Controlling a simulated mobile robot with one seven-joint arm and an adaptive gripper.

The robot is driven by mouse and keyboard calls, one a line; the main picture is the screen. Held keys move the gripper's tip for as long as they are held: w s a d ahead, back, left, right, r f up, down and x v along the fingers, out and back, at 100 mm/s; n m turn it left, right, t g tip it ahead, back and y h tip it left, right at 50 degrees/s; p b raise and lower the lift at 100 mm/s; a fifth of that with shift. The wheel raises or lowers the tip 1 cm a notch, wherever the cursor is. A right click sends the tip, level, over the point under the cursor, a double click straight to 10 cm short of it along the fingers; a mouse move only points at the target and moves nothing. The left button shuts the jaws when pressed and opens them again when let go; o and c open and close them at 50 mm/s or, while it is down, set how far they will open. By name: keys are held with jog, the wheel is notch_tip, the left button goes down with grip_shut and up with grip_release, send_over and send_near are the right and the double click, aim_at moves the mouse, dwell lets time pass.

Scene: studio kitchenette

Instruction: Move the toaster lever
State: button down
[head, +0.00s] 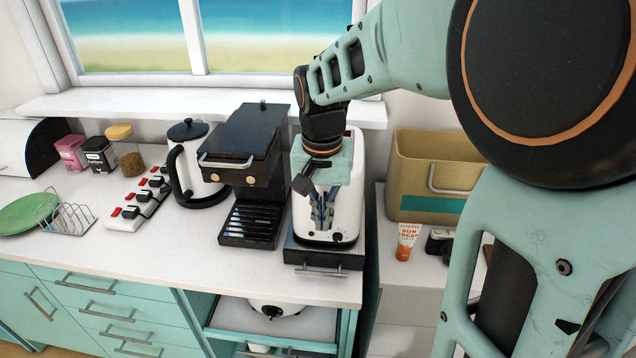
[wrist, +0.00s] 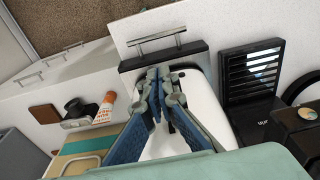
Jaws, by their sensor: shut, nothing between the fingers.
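The white toaster (head: 348,205) stands on a dark base at the right end of the counter. Its white front also shows in the wrist view (wrist: 205,100), partly behind my fingers. My gripper (head: 322,226) points down in front of the toaster, with its fingers closed together and empty. In the wrist view my gripper's fingertips (wrist: 160,74) meet near the toaster's lower front edge. I cannot tell whether they touch it. A small dark knob (head: 338,237) shows low on the front. I cannot make out the lever clearly; my gripper covers much of the front.
The black coffee machine (head: 252,160) stands close on the toaster's left. A beige bin (head: 437,165), an orange-white tube (head: 407,240) and a camera (head: 440,243) are on the right. The dark base (head: 300,254) has a front handle.

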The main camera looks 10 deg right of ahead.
notch_tip(320, 180, up, 12)
jog(key=s, duration=0.1)
jog(key=shift+a+f, duration=0.15)
jog(key=shift+f, duration=0.1)
